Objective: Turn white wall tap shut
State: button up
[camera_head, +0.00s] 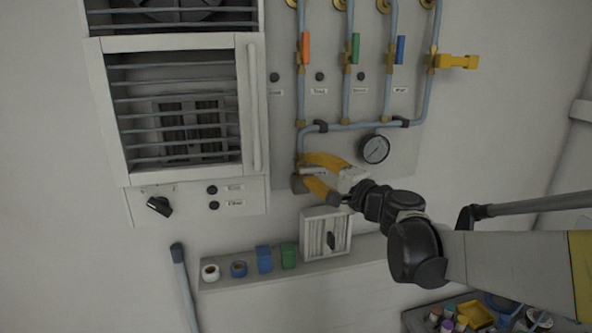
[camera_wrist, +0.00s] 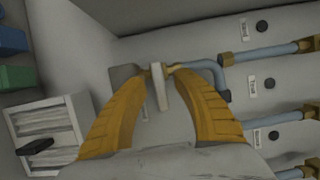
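The white wall tap (camera_wrist: 160,90) shows in the wrist view as a pale lever on a brass stem, at the end of a blue-grey pipe. In the head view its pale lever (camera_head: 313,170) is partly hidden by my fingers, at the lower left of the pipe panel. My gripper (camera_wrist: 160,76) has yellow fingers, one on each side of the lever, with gaps visible on both sides. In the head view my gripper (camera_head: 306,170) reaches in from the right, open around the lever. Whether either finger touches it lower down is unclear.
A pressure gauge (camera_head: 375,149) sits just above my wrist. Orange (camera_head: 306,48), green (camera_head: 355,48) and blue (camera_head: 400,50) tap handles and a yellow tap (camera_head: 457,62) are higher up. A shelf (camera_head: 340,265) below holds tape rolls, blue and green boxes and a white slatted box (camera_head: 326,235).

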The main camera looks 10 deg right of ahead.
jog(key=v, duration=1.2)
jog(key=shift+a+f, duration=0.1)
jog(key=s+a+f+n+g+b, duration=0.2)
jog(key=s+a+f+b, duration=0.15)
jog(key=f, duration=0.45)
jog(key=s+a+f+n+g+h+b, duration=0.1)
jog(key=s+a+f+n+g+b, duration=0.15)
jog(key=f+b, duration=0.35)
jog(key=s+a+f+n+g+b, duration=0.2)
jog(key=a+f+b, duration=0.15)
jog(key=f, duration=0.55)
jog(key=s+d+f+n+g+h+b, duration=0.1)
jog(key=s+f+n+h+b, duration=0.2)
jog(key=f, duration=0.6)
jog(key=s+d+f+n+g+h+b, duration=0.2)
jog(key=s+f+n+h+b, duration=0.1)
jog(key=s+f+b, duration=0.4)
notch_tip(320, 180, down, 4)
jog(key=shift+s+d+r+n+b, duration=0.15)
jog(key=shift+s+d+n+b, duration=0.2)
jog(key=shift+n, duration=0.2)
